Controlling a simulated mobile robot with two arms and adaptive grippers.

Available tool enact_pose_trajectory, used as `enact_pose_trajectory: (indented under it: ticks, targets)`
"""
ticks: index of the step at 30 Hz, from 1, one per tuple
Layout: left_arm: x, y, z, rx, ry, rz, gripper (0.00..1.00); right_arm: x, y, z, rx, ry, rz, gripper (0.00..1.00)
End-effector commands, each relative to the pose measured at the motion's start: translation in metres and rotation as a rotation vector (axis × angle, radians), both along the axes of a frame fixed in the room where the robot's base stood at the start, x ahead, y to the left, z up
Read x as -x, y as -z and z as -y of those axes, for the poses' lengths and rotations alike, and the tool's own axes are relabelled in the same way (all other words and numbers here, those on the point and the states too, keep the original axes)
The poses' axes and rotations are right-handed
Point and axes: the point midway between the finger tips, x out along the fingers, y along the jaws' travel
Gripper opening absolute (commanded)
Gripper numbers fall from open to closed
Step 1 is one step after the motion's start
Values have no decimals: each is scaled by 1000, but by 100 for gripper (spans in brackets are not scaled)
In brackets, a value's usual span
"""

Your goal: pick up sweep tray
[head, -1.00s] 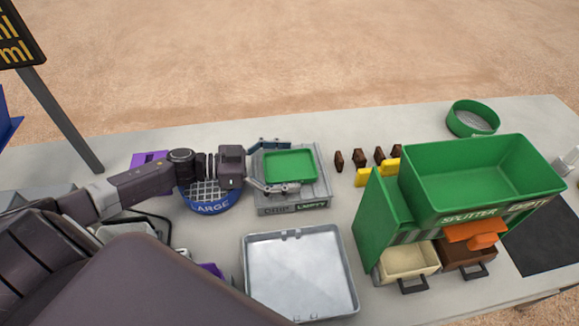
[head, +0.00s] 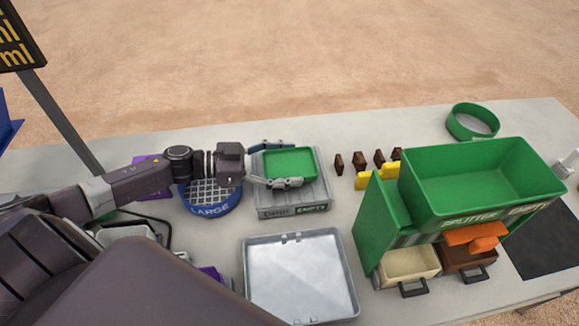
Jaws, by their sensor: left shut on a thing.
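A small green rectangular tray (head: 290,162) is over the grey scale (head: 312,197) at the middle of the head view. I take it as the sweep tray. My left gripper (head: 281,164) reaches in from the left, with its fingers shut on the tray's left part from the far and near sides. The tray looks level and empty. It seems slightly above the scale's top, but the gap is hard to judge. My right gripper is not in view.
A blue sieve marked LARGE (head: 212,205) sits under my left wrist. A metal pan (head: 252,296) lies in front of the scale. The green splitter (head: 412,230) stands to the right, with several small brown weights (head: 379,158) behind it. The table behind the scale is clear.

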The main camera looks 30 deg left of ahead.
Motion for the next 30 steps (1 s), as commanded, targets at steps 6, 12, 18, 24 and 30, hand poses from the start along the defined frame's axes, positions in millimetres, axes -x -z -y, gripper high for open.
enact_pose_trajectory:
  ticks: [6, 12, 18, 24, 30]
  targets:
    - [0, -50, 0, -5, 4, 3, 46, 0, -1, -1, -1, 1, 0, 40]
    - [1, -108, 0, -6, 4, 1, 46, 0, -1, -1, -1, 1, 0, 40]
    - [0, -153, 1, -3, 2, -1, 46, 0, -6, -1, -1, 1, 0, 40]
    - [0, -177, 0, 1, 0, -1, 46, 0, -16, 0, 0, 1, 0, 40]
    - [0, -181, 1, 1, 0, 0, 46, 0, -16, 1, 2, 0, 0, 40]
